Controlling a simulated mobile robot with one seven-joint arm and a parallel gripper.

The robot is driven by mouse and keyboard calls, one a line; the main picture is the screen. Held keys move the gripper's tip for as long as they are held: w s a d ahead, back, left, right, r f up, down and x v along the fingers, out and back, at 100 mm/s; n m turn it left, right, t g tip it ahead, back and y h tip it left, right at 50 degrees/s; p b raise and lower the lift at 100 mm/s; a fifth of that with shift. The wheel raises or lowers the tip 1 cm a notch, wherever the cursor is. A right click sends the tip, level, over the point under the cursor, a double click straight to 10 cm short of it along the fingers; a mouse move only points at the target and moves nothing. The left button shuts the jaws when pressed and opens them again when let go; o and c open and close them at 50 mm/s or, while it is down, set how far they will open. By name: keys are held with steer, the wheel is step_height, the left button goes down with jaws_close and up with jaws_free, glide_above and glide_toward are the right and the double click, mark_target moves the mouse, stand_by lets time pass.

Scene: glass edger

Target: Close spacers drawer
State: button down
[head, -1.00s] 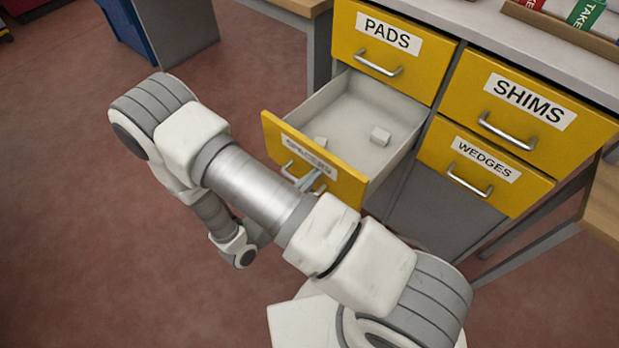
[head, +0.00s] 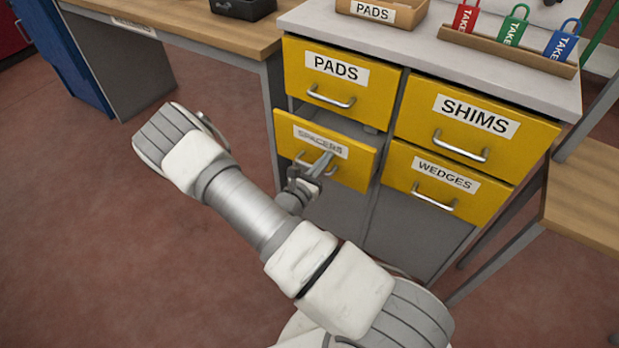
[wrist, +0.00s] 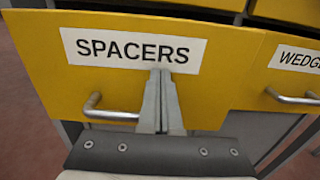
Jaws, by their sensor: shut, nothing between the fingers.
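The yellow spacers drawer (head: 358,167) is at the lower left of the cabinet in the head view. It stands out only a little from the cabinet, with a narrow dark gap above its front. In the wrist view the drawer front (wrist: 40,60) fills the left and middle, with its SPACERS label and metal handle (wrist: 105,112). My gripper (head: 328,158) is shut and empty, its fingertips at the drawer front. In the wrist view the fingertips (wrist: 160,72) meet the label's lower edge, in front of the handle's right part, which they hide.
The pads drawer (head: 300,75) is above, the shims drawer (head: 420,90) upper right and the wedges drawer (head: 400,170) to the right. A wooden bench (head: 225,32) stands left and another wooden top (head: 590,200) right. Open floor (head: 70,220) lies to the left.

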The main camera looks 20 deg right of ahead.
steer(key=x, duration=0.6)
steer(key=shift+w+d, duration=0.15)
steer(key=shift+w+d+r, duration=0.1)
steer(key=shift+w+d, duration=0.1)
steer(key=shift+d, duration=0.05)
